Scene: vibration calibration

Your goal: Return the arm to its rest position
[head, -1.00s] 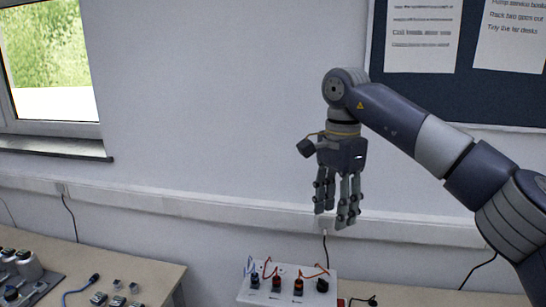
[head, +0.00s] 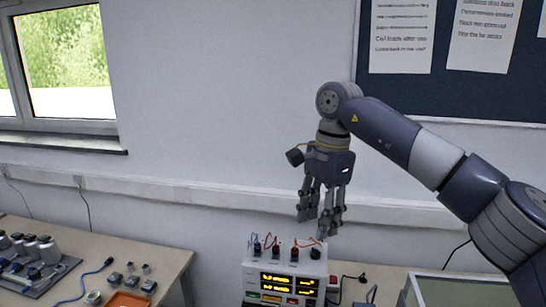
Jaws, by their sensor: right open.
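My right arm (head: 440,160) comes in from the right side of the head view, bent at the wrist joint. My right gripper (head: 322,222) hangs from it, fingers pointing down. It is open and nothing shows between its fingers. My left gripper is not in view.
A left bench (head: 170,270) holds a tray of metal weights (head: 38,262), a blue cable (head: 85,280), small dark blocks and an orange tray (head: 128,300). A grey-framed panel (head: 460,290) lies at lower right. A window, wall trunking (head: 180,192) and notice board (head: 470,90) are behind.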

